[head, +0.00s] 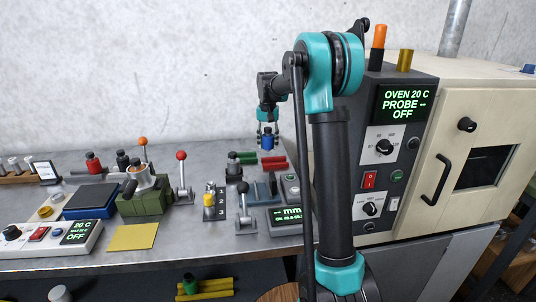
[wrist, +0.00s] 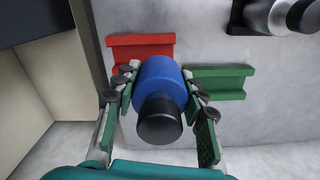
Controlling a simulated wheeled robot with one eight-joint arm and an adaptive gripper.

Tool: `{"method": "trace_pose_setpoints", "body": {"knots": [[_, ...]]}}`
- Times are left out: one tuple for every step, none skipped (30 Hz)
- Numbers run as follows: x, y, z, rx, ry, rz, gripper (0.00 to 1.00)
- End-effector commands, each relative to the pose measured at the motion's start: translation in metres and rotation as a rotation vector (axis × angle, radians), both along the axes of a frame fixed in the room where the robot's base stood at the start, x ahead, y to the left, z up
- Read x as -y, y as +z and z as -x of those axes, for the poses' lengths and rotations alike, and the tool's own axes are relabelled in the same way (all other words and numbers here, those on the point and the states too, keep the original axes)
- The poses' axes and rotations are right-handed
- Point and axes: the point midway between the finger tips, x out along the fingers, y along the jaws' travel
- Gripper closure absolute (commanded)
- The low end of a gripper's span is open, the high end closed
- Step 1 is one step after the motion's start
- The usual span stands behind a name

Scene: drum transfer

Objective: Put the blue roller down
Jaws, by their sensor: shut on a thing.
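The blue roller (head: 267,142) is upright in the head view, over the back of the bench. In the wrist view the blue roller (wrist: 160,80) has a black end facing the camera. My gripper (head: 267,131) is shut on it, with one finger on each side, as the wrist view also shows (wrist: 158,88). A red rail-like piece (wrist: 140,47) and a green one (wrist: 225,80) lie beyond the roller, to either side of it in the wrist view. I cannot tell how far the roller is above the bench.
The oven (head: 450,150) stands to the right, beside my arm. Levers, a green block fixture (head: 146,199) and a digital gauge (head: 287,216) crowd the bench front. A dark roller on a stand (head: 233,165) is left of the green piece.

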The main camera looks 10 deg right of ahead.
Motion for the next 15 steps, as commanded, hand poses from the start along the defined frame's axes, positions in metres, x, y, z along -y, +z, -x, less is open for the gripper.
{"method": "trace_pose_setpoints", "body": {"knots": [[0.0, -0.005, 0.0, 0.0, 0.0, 0.0, 1.0], [0.0, -0.008, 0.0, 0.0, 0.0, 0.0, 1.0], [0.0, -0.01, 0.0, 0.0, 0.0, 0.0, 1.0], [0.0, -0.012, 0.0, 0.0, 0.0, 0.0, 1.0], [0.0, -0.013, 0.0, 0.0, 0.0, 0.0, 1.0], [0.0, -0.015, 0.0, 0.0, 0.0, 0.0, 1.0], [0.0, -0.017, 0.0, 0.0, 0.0, 0.0, 1.0], [0.0, -0.02, 0.0, 0.0, 0.0, 0.0, 1.0], [0.0, -0.024, 0.0, 0.0, 0.0, 0.0, 1.0], [0.0, -0.028, 0.0, 0.0, 0.0, 0.0, 1.0], [0.0, -0.032, -0.001, 0.0, 0.0, 0.0, 1.0], [0.0, -0.038, 0.0, 0.0, 0.0, 0.0, 1.0], [0.0, -0.042, 0.0, 0.0, 0.0, 0.0, 1.0], [0.0, -0.046, 0.0, 0.0, 0.0, 0.0, 1.0], [0.0, -0.049, 0.0, 0.0, 0.0, 0.0, 1.0]]}}
